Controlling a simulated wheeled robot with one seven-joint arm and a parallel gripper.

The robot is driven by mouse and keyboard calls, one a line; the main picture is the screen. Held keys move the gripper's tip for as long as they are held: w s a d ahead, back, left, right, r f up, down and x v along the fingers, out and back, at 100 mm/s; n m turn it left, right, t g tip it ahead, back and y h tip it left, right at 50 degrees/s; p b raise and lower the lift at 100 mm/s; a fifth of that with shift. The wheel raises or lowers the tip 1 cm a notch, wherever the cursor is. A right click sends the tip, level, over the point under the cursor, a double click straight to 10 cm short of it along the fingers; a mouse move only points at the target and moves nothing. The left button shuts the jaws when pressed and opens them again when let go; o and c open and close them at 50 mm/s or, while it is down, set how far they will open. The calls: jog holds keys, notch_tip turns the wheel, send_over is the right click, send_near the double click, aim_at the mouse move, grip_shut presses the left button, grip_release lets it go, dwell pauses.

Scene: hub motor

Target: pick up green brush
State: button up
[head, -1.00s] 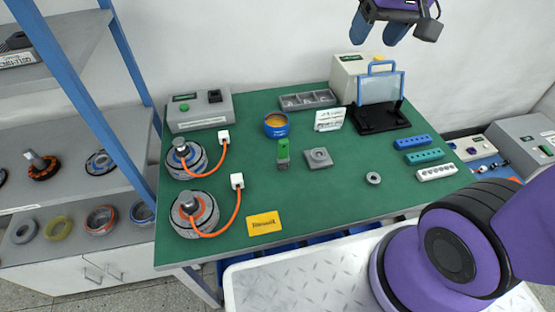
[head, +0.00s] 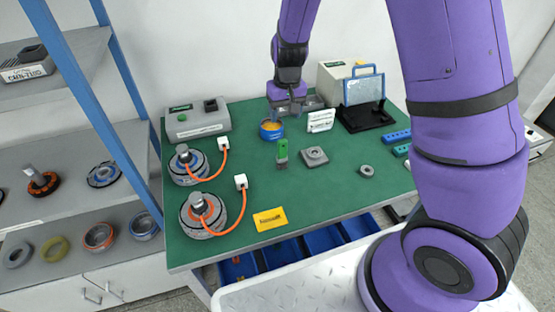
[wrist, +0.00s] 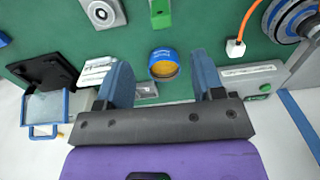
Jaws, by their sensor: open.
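My gripper (head: 287,108) is open and empty, above the back part of the table by the blue tin, beyond the brush in the head view. In the wrist view my two blue fingers (wrist: 160,60) are spread wide, with the tin between them in the picture and the brush ahead of the fingertips.
The blue tin (head: 271,130) with orange contents stands just behind the brush. A grey square part (head: 314,156) lies to its right. Two motors (head: 203,215) with orange cables stand at left.

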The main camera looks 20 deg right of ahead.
aim_at(283, 141)
jog(key=f, duration=0.3)
jog(key=shift+w+a+f, duration=0.1)
jog(key=shift+a+f, duration=0.05)
jog(key=shift+a, duration=0.25)
jog(key=shift+d+f, duration=0.15)
jog(key=shift+f, duration=5)
jog(key=c, duration=0.9)
jog(key=shift+r, duration=0.1)
